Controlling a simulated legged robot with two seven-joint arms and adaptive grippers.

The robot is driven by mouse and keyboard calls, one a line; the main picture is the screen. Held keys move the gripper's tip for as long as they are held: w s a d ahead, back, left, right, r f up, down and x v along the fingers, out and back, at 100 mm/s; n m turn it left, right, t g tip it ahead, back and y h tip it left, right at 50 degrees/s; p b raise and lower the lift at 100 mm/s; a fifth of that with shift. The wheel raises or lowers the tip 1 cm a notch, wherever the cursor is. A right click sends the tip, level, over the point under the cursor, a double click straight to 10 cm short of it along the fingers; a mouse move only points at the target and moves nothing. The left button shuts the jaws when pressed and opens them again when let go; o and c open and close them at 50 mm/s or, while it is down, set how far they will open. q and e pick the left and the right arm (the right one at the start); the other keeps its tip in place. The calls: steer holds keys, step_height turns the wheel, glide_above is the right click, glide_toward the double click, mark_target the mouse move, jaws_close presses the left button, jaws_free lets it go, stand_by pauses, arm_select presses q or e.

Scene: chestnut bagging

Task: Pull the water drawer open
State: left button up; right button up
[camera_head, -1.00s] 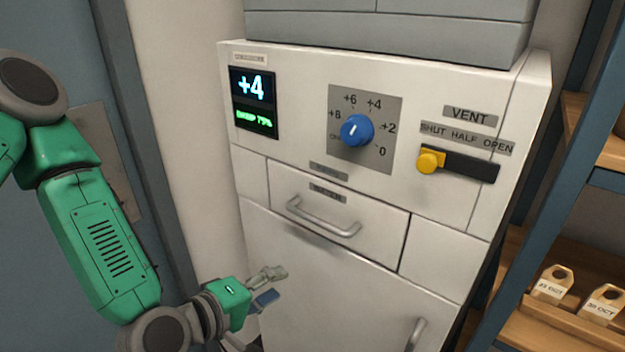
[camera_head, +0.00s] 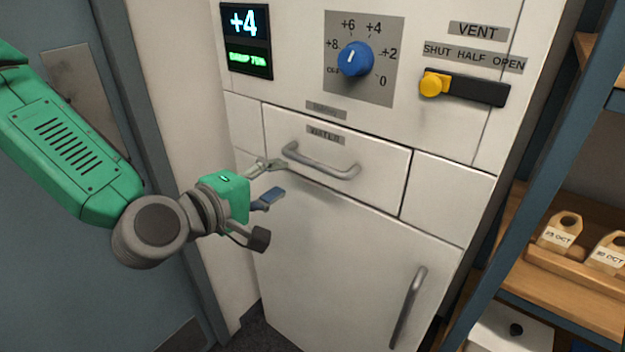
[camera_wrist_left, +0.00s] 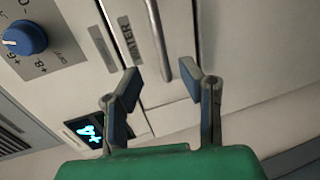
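The water drawer (camera_head: 383,167) is a white front panel with a small label, flush with the cabinet face in the head view. Its grey bar handle (camera_head: 321,169) runs across the panel. My left gripper (camera_head: 274,180) is open and empty, just left of the handle's left end. In the left wrist view the open gripper (camera_wrist_left: 160,83) has its two blue-padded fingers apart, with the handle (camera_wrist_left: 158,40) just ahead of the gap between them. I see no clear contact with the handle. My right gripper is out of view.
Above the drawer are a blue knob (camera_head: 354,59), a display (camera_head: 247,40) reading +4, and a yellow vent slider (camera_head: 433,84). Below is a door with its own handle (camera_head: 408,307). A wooden shelf (camera_head: 595,278) with tags stands right. The space before the drawer is clear.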

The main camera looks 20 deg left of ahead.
mark_target(308, 165)
arm_select(q)
steer(key=x, duration=0.6)
steer(key=a+b+x, duration=0.1)
steer(key=x, duration=0.2)
steer(key=shift+w+f, duration=0.15)
steer(key=shift+w, duration=0.35)
steer(key=shift+w+d, duration=0.4)
steer(key=shift+d, duration=0.3)
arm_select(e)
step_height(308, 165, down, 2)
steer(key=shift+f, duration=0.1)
arm_select(q)
steer(key=c, duration=0.5)
steer(key=shift+a+f, duration=0.1)
steer(key=shift+a, duration=0.1)
jaws_close()
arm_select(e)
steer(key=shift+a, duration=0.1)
